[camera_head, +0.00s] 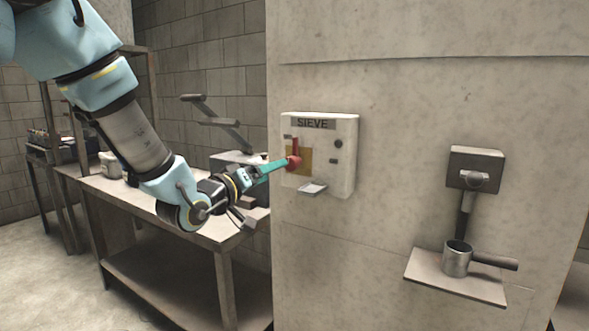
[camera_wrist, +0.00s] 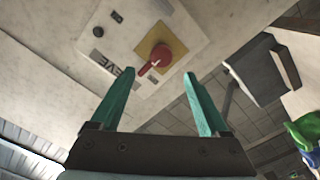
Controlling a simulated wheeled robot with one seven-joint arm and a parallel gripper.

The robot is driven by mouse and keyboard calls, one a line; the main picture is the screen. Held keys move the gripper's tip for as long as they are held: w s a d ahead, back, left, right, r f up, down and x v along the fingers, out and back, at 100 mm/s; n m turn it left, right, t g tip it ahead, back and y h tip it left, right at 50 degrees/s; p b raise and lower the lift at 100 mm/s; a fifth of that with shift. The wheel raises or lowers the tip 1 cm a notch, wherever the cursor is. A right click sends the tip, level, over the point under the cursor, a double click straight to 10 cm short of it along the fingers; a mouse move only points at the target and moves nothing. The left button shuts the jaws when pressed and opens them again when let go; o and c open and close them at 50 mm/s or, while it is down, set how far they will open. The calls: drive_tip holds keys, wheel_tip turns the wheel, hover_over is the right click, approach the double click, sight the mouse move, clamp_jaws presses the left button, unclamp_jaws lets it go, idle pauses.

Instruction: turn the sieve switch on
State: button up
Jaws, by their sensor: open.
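The sieve switch box (camera_head: 346,128) is a pale panel on the concrete wall, labelled SIEVE. Its red switch handle (camera_head: 295,152) sits on a yellow plate at the left of the box, with the lever pointing up in the head view. My gripper (camera_head: 286,162) is at the switch, its teal fingers reaching in from the left. In the wrist view my gripper (camera_wrist: 146,75) is open, with the red knob (camera_wrist: 163,57) seen beyond and between the fingertips. The gap to the knob looks small, and I cannot tell whether a finger touches it.
A small shelf (camera_head: 425,270) holding a metal cup with a handle (camera_head: 457,260) is on the wall at right, below a grey dispenser (camera_head: 475,168). A workbench (camera_head: 112,190) stands behind my arm at left. A small ledge (camera_head: 312,188) juts out below the switch.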

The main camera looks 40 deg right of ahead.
sight(290, 171)
drive_tip(key=p+x, duration=0.3)
drive_tip(key=x, duration=0.6)
drive_tip(key=shift+w+d, duration=0.2)
drive_tip(key=shift+d, duration=0.15)
drive_tip(key=shift+c, duration=0.4)
clamp_jaws()
